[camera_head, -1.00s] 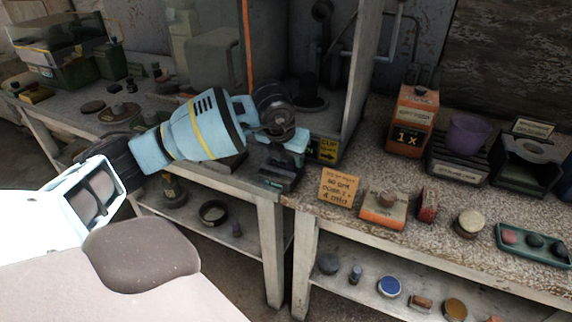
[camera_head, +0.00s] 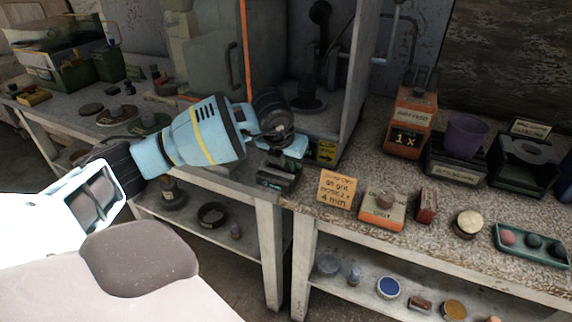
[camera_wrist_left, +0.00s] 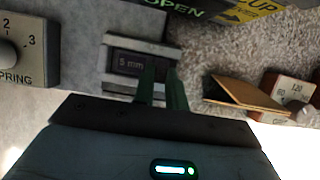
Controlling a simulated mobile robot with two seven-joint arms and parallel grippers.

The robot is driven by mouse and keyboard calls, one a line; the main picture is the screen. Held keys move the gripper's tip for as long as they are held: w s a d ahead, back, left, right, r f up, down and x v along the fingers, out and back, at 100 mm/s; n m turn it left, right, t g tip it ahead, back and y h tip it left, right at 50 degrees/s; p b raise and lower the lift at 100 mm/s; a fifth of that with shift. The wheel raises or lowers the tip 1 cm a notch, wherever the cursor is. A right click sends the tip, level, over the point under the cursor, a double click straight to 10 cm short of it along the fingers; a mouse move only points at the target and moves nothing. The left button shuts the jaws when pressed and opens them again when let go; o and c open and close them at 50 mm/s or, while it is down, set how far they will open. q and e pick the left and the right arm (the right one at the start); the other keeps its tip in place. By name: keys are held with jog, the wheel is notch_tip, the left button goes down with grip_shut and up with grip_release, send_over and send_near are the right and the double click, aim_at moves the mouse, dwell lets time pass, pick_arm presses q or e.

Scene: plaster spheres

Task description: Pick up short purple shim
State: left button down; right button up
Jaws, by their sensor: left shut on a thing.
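My left gripper (camera_head: 277,164) reaches from the left over the table's front corner, down at a dark block (camera_head: 277,182). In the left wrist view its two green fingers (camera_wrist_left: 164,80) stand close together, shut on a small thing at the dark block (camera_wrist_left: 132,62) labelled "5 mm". The held thing is almost wholly hidden between the fingers; it fits the short purple shim, but I cannot make out its colour or length. I cannot tell whether it still touches the block. My right gripper is not in view.
A grey cabinet frame with a yellow sign (camera_head: 326,151) stands just behind the gripper. A cardboard note (camera_head: 337,189), an orange-based block (camera_head: 383,212) and a red block (camera_head: 427,206) stand to the right. A purple cup (camera_head: 466,135) is farther right. Lower shelves hold small items.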

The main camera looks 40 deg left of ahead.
pick_arm(q)
jog(key=shift+r, duration=0.15)
jog(key=shift+r, duration=0.55)
notch_tip(320, 180, up, 2)
jog(key=shift+r, duration=0.2)
jog(key=s+d+r+b, duration=0.1)
jog(key=s+d, duration=0.8)
jog(key=s, duration=0.4)
jog(key=shift+d+r, duration=0.1)
